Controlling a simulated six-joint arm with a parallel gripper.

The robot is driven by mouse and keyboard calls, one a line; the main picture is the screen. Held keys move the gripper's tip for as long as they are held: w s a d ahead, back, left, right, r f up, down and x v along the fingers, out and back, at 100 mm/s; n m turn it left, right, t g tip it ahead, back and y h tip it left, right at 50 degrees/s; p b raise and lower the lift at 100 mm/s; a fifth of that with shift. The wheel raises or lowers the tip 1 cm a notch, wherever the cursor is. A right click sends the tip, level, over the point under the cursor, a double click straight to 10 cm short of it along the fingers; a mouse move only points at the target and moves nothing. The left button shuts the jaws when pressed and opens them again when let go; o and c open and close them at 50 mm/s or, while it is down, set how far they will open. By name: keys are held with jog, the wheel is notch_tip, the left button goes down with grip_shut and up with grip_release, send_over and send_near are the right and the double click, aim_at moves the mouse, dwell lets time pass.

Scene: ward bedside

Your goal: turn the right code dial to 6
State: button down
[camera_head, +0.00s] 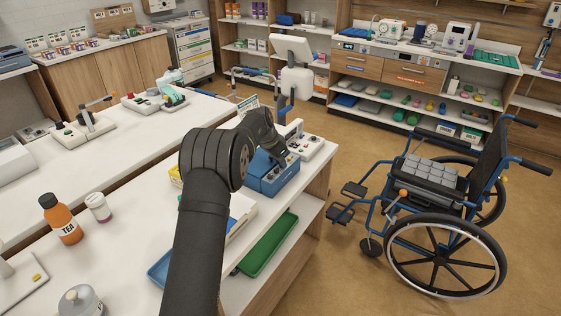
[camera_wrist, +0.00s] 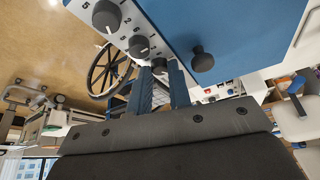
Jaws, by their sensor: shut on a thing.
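A blue box (camera_head: 270,183) stands near the right end of the white bench, and my gripper (camera_head: 278,156) is over its top. In the wrist view, the blue box (camera_wrist: 205,30) has a pale panel with a row of dark dials. The dial at one end of the row (camera_wrist: 159,65) sits between the fingertips of my gripper (camera_wrist: 161,76), which is shut on it. A middle dial (camera_wrist: 139,46) and another dial (camera_wrist: 106,16) are free. Figures are printed around the dials. The held dial's pointer and setting are hidden or too small to read.
A round black knob (camera_wrist: 202,60) sticks out of the box close beside my fingers. A white device (camera_head: 304,144) stands right behind the box. A green tray (camera_head: 268,244) lies on the shelf below. A wheelchair (camera_head: 440,210) stands on the floor to the right.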

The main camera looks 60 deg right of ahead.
jog(key=m, duration=0.2)
jog(key=m+g+y, duration=0.1)
jog(key=m, duration=0.2)
jog(key=shift+w+d+f+m+g, duration=0.1)
jog(key=shift+w+m+g, duration=0.2)
jog(key=shift+g, duration=0.1)
jog(key=shift+w+d+m+g+y, duration=0.1)
jog(key=shift+m+g+y, duration=0.2)
jog(key=shift+m, duration=0.65)
jog(key=shift+d+m+g+y, duration=0.1)
jog(key=shift+m+y, duration=0.3)
jog(key=shift+m, duration=0.55)
jog(key=c, duration=1.6)
grip_release()
jog(key=shift+r, duration=0.2)
notch_tip(320, 180, up, 4)
jog(key=s+a+r, duration=0.1)
jog(key=s+r, duration=0.5)
jog(key=s, duration=0.5)
jog(key=shift+s+a+r, duration=0.2)
jog(key=shift+s+r, duration=0.15)
